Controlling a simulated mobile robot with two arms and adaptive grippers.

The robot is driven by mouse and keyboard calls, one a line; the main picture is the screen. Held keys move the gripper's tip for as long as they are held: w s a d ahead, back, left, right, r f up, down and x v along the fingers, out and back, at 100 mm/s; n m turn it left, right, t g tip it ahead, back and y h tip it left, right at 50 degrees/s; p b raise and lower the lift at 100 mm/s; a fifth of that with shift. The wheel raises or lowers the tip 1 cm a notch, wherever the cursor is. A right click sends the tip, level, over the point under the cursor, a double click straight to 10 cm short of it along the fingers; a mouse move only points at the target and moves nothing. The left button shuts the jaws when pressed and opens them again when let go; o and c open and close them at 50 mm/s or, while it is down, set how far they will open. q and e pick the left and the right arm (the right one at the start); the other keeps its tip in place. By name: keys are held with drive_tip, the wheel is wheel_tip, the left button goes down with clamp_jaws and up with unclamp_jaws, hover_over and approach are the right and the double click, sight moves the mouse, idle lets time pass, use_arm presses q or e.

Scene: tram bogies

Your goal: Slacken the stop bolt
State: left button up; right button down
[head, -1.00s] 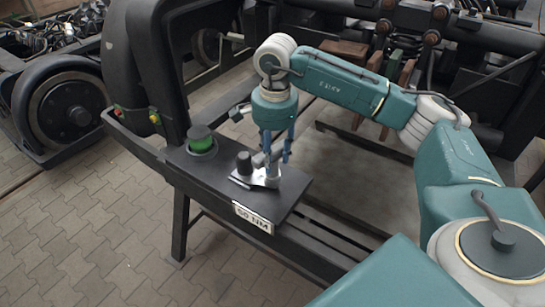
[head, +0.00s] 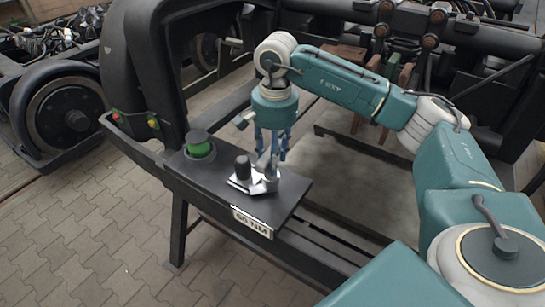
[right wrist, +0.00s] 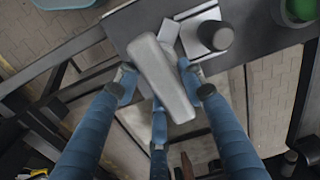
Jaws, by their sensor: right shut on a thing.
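A grey metal lever (right wrist: 165,80) sits over a small silver plate (head: 256,186) on a dark bench plate (head: 219,185). A black round knob (head: 243,167) stands on the silver plate, left of the lever. Which part is the stop bolt I cannot tell; it may be hidden under the lever. My right gripper (head: 271,150) points down with its blue fingers shut on the lever. In the right wrist view, the fingers (right wrist: 160,98) close around the lever's near end. My left gripper is out of view.
A "50 NM" label (head: 252,222) is on the plate's front edge. Small red and yellow fittings (head: 153,120) sit on the rail behind. A wheel (head: 68,117) stands at far left.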

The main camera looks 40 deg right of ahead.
drive_tip(key=shift+r+p, duration=1.55)
drive_tip(key=shift+r, duration=1.1)
drive_tip(key=s+a+f+n, duration=0.2)
drive_tip(key=s+a+n, duration=1)
drive_tip(key=s+a, duration=0.1)
drive_tip(key=shift+s+a, duration=0.3)
drive_tip(key=shift+s, duration=0.3)
